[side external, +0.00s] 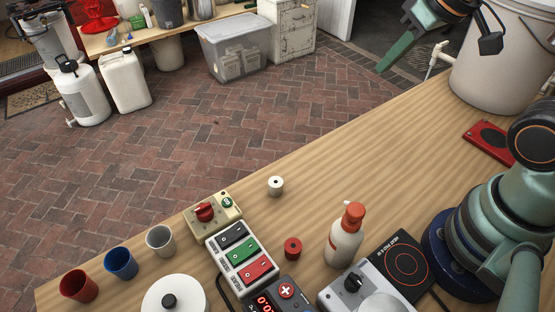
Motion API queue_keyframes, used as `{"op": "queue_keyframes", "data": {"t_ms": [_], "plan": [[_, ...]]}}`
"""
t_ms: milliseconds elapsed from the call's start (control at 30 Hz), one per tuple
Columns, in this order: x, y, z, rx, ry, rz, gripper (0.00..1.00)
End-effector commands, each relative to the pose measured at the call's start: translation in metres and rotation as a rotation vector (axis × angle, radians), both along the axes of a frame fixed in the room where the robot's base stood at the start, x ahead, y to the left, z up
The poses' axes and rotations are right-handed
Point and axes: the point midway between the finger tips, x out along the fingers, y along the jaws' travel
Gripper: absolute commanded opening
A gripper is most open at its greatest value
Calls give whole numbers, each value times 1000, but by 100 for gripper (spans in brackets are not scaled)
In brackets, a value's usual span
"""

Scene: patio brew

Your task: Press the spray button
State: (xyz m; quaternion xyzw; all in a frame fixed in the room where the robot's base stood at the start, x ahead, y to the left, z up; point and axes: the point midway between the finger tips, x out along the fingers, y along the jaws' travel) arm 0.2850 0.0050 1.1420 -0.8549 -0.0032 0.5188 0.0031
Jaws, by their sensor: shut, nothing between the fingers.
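My gripper (383,66) is at the top right, high above the far edge of the table and apart from everything on it. Its green fingers are together and empty, pointing down and left. No control has a readable spray label. A beige box (228,222) carries a red knob (204,211) and a small green button (227,202). Beside it, a white panel (228,267) has black (233,236), green (243,251) and red (255,268) rockers. A white bottle (344,246) with a red pump head (353,213) stands upright on the table.
A scale (292,291) with a red display, a hot plate (407,258), small red (292,248) and white (275,186) spools, several cups and a white lidded pot (174,296) crowd the front. A large white bucket (500,60) stands at right. The table's middle is clear.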

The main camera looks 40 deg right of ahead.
Motion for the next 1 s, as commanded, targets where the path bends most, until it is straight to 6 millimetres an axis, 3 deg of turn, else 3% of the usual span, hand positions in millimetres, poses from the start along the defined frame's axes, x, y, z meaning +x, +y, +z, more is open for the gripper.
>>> {"op": "queue_keyframes", "data": {"t_ms": [267, 600, 800, 1000], "plan": [[-11, 63, 11, 65, 154, 30, 0], [-59, 154, 31, 38, 407, 24, 0], [-93, 189, 43, -35, 503, 2, 0], [-114, 205, 50, -84, 542, -19, 0]]}}
